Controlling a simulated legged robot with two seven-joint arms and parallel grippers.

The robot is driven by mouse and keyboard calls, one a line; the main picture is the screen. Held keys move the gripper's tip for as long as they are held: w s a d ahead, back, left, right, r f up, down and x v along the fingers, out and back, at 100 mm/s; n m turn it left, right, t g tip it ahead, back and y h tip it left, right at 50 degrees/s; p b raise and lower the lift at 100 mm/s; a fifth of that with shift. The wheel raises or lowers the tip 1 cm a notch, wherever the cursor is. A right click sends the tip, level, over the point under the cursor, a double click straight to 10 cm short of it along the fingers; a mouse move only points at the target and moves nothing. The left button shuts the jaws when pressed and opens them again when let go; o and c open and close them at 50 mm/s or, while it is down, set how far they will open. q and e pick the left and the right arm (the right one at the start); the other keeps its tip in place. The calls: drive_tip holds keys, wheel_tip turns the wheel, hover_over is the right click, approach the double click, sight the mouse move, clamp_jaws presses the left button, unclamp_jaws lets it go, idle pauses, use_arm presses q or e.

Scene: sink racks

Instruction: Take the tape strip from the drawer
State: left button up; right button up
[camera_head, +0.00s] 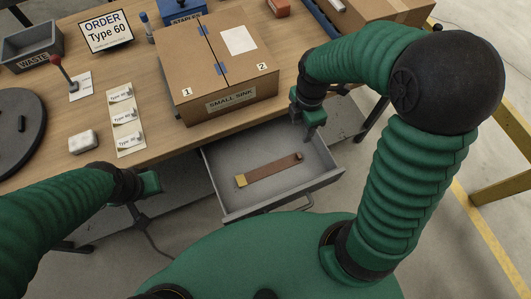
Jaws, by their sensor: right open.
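The drawer (218,184) is pulled out below the table's front edge, its grey inside open to view. The tape strip (270,170), brown with a yellow end at the left, lies slantwise on the drawer floor. My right gripper (310,136) is open and points down over the drawer's back right part, above and to the right of the strip's right end, apart from it. My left gripper (150,184) is left of the drawer, near the table's front edge. Its fingers are too hard to make out to tell their state.
A cardboard box (215,65) marked SMALL SINK stands on the table (165,135) behind the drawer. Labels (124,118), a white block (82,142), a lever (60,70), a black disc (18,130) and a waste bin (30,45) are on the left.

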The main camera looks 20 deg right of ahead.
drive_tip(key=b, duration=0.2)
hover_over(300, 154)
wheel_tip(300, 154, down, 7)
drive_tip(key=f, duration=0.2)
drive_tip(key=a+f, duration=0.1)
drive_tip(key=shift+w+b, duration=0.3)
drive_tip(key=shift+b, duration=0.1)
drive_tip(key=shift+f, duration=0.45)
drive_tip(key=f, duration=0.1)
drive_tip(key=f+b, duration=0.1)
drive_tip(key=f, duration=0.1)
drive_tip(key=s+d+f+b, duration=0.1)
drive_tip(key=shift+f, duration=0.4)
drive_tip(key=shift+w+f, duration=0.15)
drive_tip(key=shift+f, duration=0.05)
use_arm(q)
drive_tip(key=f, duration=0.4)
drive_tip(key=shift+s+f, duration=0.4)
use_arm(e)
drive_tip(key=shift+r, duration=0.1)
drive_tip(key=shift+c, duration=1.1)
clamp_jaws()
